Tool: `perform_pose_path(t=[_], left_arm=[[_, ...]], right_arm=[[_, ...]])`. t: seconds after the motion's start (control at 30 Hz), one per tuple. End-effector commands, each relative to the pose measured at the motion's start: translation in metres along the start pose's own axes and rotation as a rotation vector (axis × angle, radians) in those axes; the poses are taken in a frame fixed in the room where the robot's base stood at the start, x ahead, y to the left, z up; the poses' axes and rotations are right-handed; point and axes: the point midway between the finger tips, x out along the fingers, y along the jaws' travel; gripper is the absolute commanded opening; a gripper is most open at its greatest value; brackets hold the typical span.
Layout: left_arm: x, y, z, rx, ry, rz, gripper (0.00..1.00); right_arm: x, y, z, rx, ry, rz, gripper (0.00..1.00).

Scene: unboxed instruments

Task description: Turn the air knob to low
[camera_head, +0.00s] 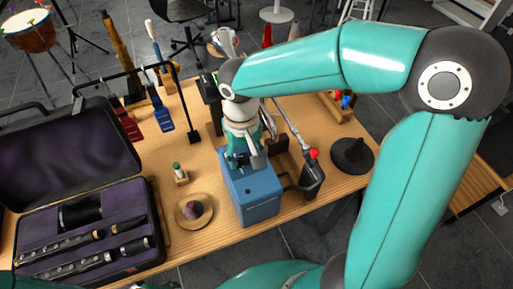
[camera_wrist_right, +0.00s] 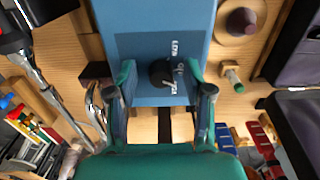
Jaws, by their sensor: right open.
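The blue box (camera_head: 255,192) stands on the wooden table near its front edge. The black air knob (camera_wrist_right: 161,74) is on the box's blue face in the right wrist view, with a white pointer mark and small white lettering beside it. One word there looks like "LOW"; the other lettering is too small to read surely. My right gripper (camera_head: 248,158) is over the top of the box in the head view. In the wrist view its fingers (camera_wrist_right: 160,88) are apart, one on each side of the knob, with visible gaps. My left gripper does not show.
An open dark case (camera_head: 140,172) with instrument parts lies at the left. A round wooden dish (camera_head: 207,211) and a small green-topped item (camera_head: 177,168) stand left of the box. A black mute-like disc (camera_head: 366,165) lies at the right.

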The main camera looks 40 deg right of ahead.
Motion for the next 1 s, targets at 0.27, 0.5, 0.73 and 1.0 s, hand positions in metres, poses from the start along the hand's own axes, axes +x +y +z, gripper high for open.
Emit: perform_pose_path(t=[0.27, 0.5, 0.73, 1.0], left_arm=[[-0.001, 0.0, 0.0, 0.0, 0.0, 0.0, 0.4], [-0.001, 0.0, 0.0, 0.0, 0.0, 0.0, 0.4], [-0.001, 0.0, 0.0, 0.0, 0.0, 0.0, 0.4], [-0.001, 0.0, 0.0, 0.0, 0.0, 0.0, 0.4]], right_arm=[[-0.012, 0.0, -0.002, 0.001, 0.007, -0.001, 0.51], [-0.054, 0.0, 0.0, 0.001, 0.009, -0.003, 0.51], [-0.097, 0.001, 0.002, 0.001, 0.004, -0.002, 0.51], [-0.119, 0.002, 0.004, 0.001, 0.0, 0.0, 0.51]])
